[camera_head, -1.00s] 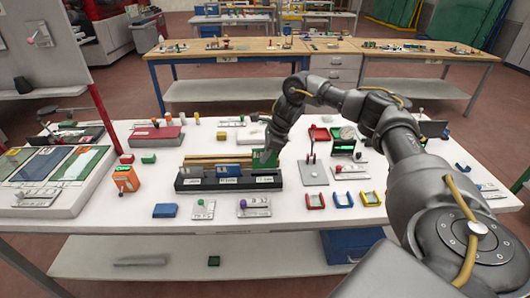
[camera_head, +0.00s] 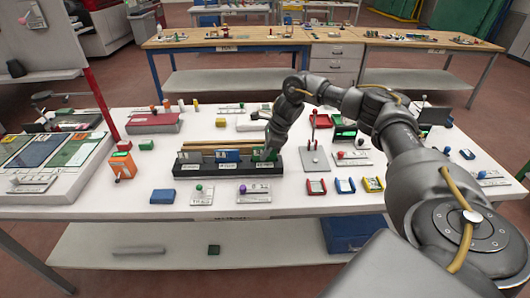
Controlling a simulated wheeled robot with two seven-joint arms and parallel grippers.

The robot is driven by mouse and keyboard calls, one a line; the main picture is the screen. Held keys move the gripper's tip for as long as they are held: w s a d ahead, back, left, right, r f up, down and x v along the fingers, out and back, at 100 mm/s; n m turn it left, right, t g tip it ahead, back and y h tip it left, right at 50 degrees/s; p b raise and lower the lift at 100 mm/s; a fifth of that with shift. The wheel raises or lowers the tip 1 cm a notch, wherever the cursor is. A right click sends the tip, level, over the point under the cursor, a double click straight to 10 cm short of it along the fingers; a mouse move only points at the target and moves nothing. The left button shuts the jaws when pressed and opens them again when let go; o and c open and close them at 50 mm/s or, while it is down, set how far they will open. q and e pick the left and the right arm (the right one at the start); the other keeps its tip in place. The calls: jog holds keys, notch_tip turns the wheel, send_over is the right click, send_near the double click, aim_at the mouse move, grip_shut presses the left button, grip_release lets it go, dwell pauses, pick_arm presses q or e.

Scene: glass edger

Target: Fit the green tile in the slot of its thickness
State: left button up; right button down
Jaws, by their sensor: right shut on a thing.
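The dark slotted rack (camera_head: 228,170) stands near the middle of the white table, with labels on its front. A blue tile (camera_head: 226,156) stands in its middle slot and a pale grey tile (camera_head: 190,157) in its left slot. My right gripper (camera_head: 265,155) is at the rack's right end, pointing down, shut on the green tile (camera_head: 256,153). Only the green tile's upper part shows around the fingers. It stands low at the right slot, about level with the blue tile. Its lower edge is hidden, so I cannot tell how deep it sits. My left gripper is out of view.
A grey plate with a red-knobbed lever (camera_head: 316,158) stands right of the rack. An orange box (camera_head: 122,166) is at the left. A blue block (camera_head: 162,196) and small knobbed plates (camera_head: 254,192) lie in front. Yellowish bars lie behind the rack.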

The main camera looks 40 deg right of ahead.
jog(key=shift+f, duration=0.3)
dwell(0.5)
jog(key=c, duration=1.4)
grip_release()
jog(key=b+v, duration=0.1)
jog(key=v, duration=0.9)
jog(key=shift+r, duration=0.15)
jog(key=shift+s+d+r, duration=0.1)
jog(key=shift+r, duration=0.15)
